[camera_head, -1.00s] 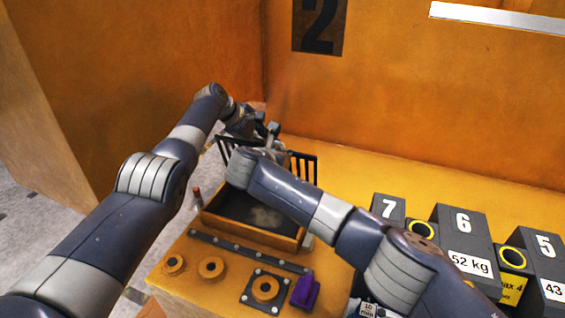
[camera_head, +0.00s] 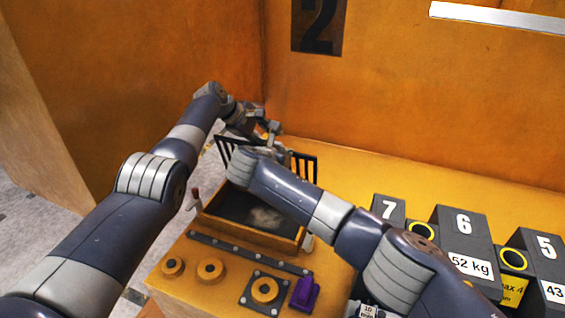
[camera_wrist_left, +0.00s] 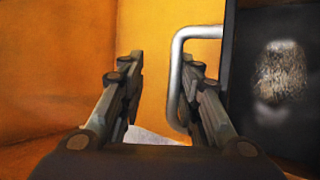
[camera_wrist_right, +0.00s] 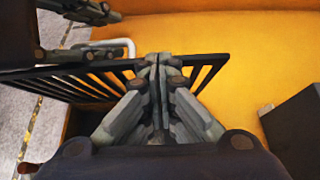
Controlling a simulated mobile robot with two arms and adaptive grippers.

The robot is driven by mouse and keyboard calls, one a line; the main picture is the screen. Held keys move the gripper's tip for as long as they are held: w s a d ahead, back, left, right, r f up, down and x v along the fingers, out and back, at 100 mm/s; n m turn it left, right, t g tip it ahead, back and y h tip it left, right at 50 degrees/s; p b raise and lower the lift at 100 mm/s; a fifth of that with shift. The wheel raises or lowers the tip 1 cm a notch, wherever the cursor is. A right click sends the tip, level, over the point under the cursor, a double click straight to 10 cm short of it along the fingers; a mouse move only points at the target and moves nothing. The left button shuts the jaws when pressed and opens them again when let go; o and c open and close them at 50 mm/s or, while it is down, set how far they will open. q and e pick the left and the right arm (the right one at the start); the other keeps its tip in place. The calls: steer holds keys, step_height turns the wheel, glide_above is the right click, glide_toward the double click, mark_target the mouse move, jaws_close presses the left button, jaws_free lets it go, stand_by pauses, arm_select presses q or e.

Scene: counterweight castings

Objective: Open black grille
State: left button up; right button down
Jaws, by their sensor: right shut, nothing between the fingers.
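The black grille (camera_head: 308,166) stands raised along the back of the orange-rimmed box (camera_head: 272,239); my right arm covers its middle. Its dark bars also show in the right wrist view (camera_wrist_right: 207,72). My left gripper (camera_head: 270,130) is beyond the grille, with its fingers apart. In the left wrist view, a bent metal handle (camera_wrist_left: 175,85) is close to the right finger of my left gripper (camera_wrist_left: 165,85); I cannot tell if they touch. My right gripper (camera_wrist_right: 157,62) is shut and empty, its tips over the grille's top bar. In the head view its fingers are hidden.
Numbered dark weights (camera_head: 463,245) stand at the right. A dark rail (camera_head: 245,252), round orange knobs (camera_head: 211,269) and a purple block (camera_head: 304,293) lie in front of the box. A red-tipped lever (camera_head: 195,196) is at its left side. Orange walls rise behind and left.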

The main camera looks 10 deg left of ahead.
arm_select(q)
steer(key=shift+s+f, duration=0.15)
steer(key=shift+f, duration=0.25)
